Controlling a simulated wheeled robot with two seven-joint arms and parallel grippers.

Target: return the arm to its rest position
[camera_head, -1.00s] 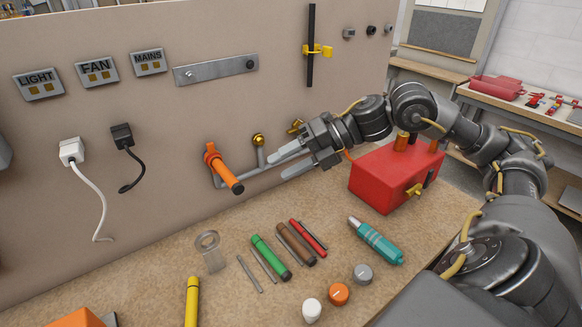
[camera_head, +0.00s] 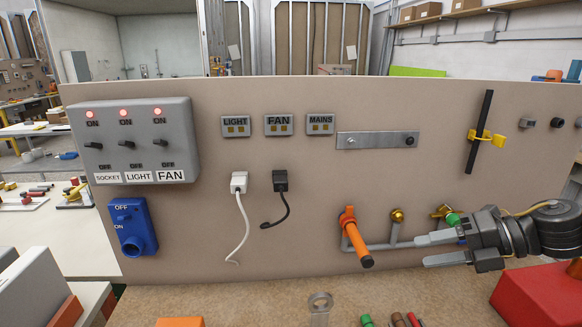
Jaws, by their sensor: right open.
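My right arm comes in from the right edge, and its gripper (camera_head: 424,251) is open in front of the panel (camera_head: 240,200). Nothing shows between its two fingers. The fingertips are to the right of the orange valve handle (camera_head: 355,238) and below a brass fitting (camera_head: 397,215) on the grey pipe. The handle and the fingers are apart in the picture. A small green piece (camera_head: 453,219) shows just above the gripper. Most of the right arm is cut off by the frame. My left gripper is out of view.
A red box (camera_head: 540,298) stands on the bench below my right arm. A grey switch box (camera_head: 135,140) with three red lights, a blue switch (camera_head: 133,228) and two plugged cords are on the panel. A ring-ended metal piece (camera_head: 320,305) and coloured tools show at the bottom.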

